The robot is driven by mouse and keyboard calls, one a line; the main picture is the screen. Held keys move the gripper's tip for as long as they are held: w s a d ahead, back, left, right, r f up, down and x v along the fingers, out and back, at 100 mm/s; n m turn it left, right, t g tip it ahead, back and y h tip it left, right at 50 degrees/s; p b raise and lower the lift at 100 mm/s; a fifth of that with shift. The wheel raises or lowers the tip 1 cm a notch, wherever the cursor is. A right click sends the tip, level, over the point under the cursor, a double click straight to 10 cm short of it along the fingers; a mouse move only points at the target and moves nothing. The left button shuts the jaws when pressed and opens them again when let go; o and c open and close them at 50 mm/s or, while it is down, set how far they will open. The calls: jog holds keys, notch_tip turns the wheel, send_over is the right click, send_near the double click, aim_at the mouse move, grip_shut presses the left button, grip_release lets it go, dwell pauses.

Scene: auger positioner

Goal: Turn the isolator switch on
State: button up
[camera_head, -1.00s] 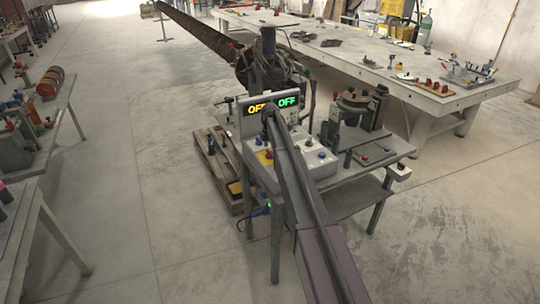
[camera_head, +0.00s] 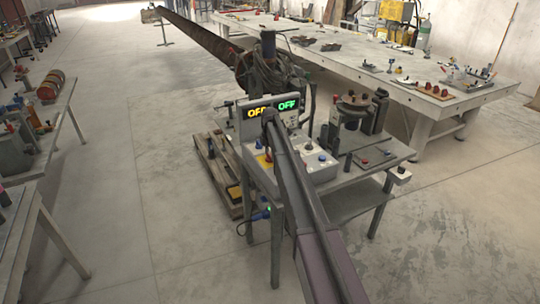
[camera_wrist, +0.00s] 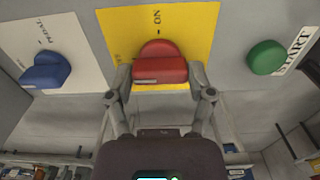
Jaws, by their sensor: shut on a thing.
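The red isolator switch knob (camera_wrist: 160,66) sits on a yellow plate (camera_wrist: 200,22) in the wrist view. The word ON is printed above the knob, and fainter lettering is at its left. My gripper (camera_wrist: 161,78) is shut on the knob, with one finger at each side of its bar. In the head view my arm covers the knob and the gripper; a bit of the yellow plate (camera_head: 263,160) shows on the grey control box. The display panel (camera_head: 267,127) above shows yellow letters, partly covered by my arm, and a green OFF.
A blue knob (camera_wrist: 45,70) is left of the switch and a green START button (camera_wrist: 266,57) is right of it, both close to my fingers. A machine (camera_head: 351,118) stands right of the box on the small table (camera_head: 350,180). Open floor lies around.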

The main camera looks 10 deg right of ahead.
jog(key=shift+m, duration=0.5)
jog(key=m, duration=0.7)
jog(key=shift+m, duration=0.4)
jog(key=m, duration=0.4)
jog(key=shift+m, duration=0.3)
jog(key=m, duration=0.4)
jog(key=shift+m, duration=0.4)
jog(key=o, duration=1.1)
